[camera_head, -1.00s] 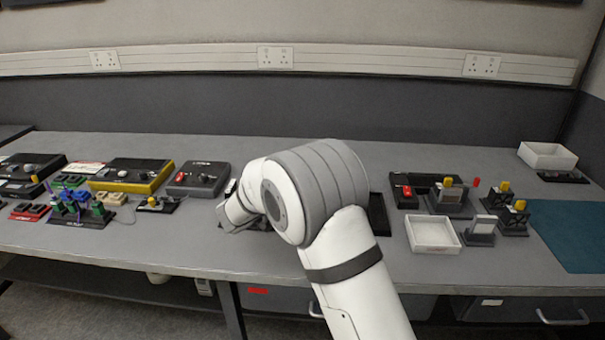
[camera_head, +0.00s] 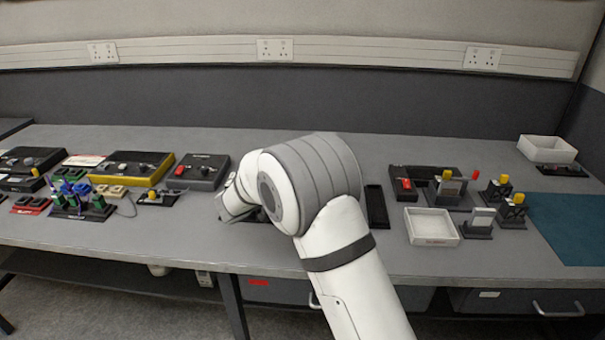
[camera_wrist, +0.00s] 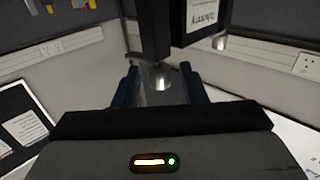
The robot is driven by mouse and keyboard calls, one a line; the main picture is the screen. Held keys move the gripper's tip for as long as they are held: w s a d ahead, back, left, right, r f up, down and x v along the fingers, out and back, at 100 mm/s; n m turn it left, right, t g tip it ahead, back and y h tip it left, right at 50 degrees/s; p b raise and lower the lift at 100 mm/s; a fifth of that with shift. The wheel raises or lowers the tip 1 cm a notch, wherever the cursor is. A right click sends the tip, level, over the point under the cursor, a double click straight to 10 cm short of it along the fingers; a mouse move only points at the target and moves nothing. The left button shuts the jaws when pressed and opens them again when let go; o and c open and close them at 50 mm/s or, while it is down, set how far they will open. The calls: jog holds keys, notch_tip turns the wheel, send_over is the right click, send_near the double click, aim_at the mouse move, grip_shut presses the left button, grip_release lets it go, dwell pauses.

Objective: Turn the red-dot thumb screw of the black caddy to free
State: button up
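In the wrist view my gripper (camera_wrist: 159,88) has its two dark fingers apart. A silver knob (camera_wrist: 160,74) shows between them, at the lower end of a dark upright part (camera_wrist: 154,28); I cannot tell whether the fingers touch it. A second silver knob (camera_wrist: 219,43) sits lower right of a dark block with a white label (camera_wrist: 203,14). No red dot is visible, so I cannot tell which knob carries it, or whether these parts are the black caddy. In the head view my arm hides the fingers and what is at them.
To the right are a narrow black tray (camera_head: 376,206), a white bin (camera_head: 431,227) and a teal mat (camera_head: 572,230).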

jog(key=shift+a, duration=0.1)
jog(key=v, duration=0.7)
jog(key=shift+s+a, duration=0.2)
jog(key=shift+s, duration=0.05)
